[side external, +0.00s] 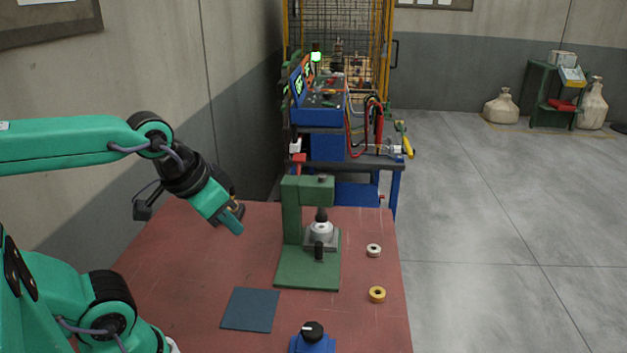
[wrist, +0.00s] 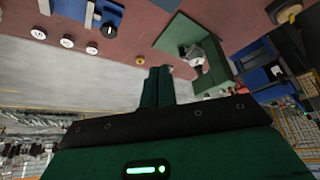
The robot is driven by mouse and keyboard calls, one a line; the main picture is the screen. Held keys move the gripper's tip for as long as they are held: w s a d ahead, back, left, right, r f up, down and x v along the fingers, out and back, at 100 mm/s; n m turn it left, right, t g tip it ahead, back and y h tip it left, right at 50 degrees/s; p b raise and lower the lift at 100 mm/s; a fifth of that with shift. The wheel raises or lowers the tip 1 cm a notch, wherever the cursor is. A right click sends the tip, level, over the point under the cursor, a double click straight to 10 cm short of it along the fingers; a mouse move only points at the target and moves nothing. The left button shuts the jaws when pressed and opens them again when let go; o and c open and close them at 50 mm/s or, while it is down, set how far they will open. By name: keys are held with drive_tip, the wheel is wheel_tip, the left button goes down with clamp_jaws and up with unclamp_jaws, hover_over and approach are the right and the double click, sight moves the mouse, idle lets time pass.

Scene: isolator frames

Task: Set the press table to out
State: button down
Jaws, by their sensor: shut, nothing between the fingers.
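The green press (side external: 292,215) stands upright on the red-brown table. Its press table, a small grey plate (side external: 331,241), sits low on the press base below the dark ram, with a pale round piece (side external: 320,230) on it. A black knob (side external: 319,250) stands at the plate's front side. I cannot tell for sure whether the plate is in or out. My gripper (side external: 236,226) is shut and empty, left of the press and apart from it. In the wrist view the closed fingers (wrist: 157,84) point toward the table, and the press base (wrist: 174,32) shows beyond them.
A dark blue pad (side external: 250,309) lies in front, near a blue box with a black knob (side external: 312,332). A blue bench (side external: 357,190) with equipment stands behind the table.

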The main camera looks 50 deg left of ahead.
idle(0.3)
drive_tip(key=c, duration=1.6)
unclamp_jaws()
drive_tip(key=shift+w, duration=0.45)
drive_tip(key=g, duration=0.1)
hover_over(318, 244)
drive_tip(key=s, duration=0.3)
wheel_tip(318, 244, down, 15)
drive_tip(key=shift+w+r+y, duration=0.15)
drive_tip(key=shift+w+y, duration=0.05)
drive_tip(key=shift+y, duration=0.1)
drive_tip(key=shift+f, duration=0.2)
drive_tip(key=shift+x, duration=3.7)
drive_tip(key=shift+d, duration=0.2)
